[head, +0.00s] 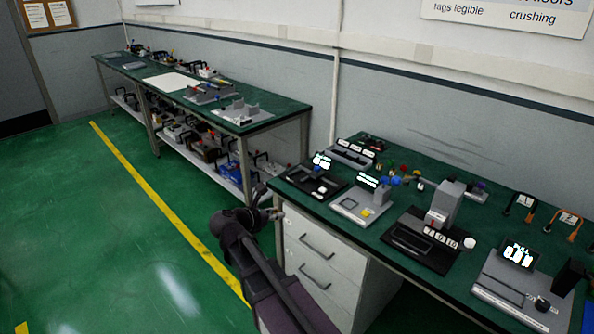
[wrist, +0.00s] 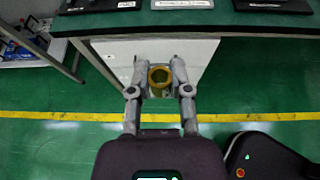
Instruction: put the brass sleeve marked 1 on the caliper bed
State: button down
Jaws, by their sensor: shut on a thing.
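My gripper (wrist: 159,76) is shut on a brass sleeve (wrist: 160,70), seen end-on as a yellow ring between the fingertips in the wrist view. No number can be read on the sleeve. In the head view my gripper (head: 264,207) is off the left end of the near bench, in front of the drawers, and the sleeve cannot be made out there. Several measuring devices with lit displays stand on the near bench; I cannot tell for sure which one has the caliper bed.
The near bench (head: 389,239) carries a dark device (head: 316,184), a light-grey device (head: 360,206), a black-based block device (head: 420,240) and another display device (head: 515,290). White drawers (head: 320,254) stand below. A second bench (head: 290,110) is behind. The green floor at left is clear.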

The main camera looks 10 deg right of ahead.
aim_at(299, 176)
jog(key=z, duration=0.25)
jog(key=i, duration=0.95)
jog(key=z, duration=0.4)
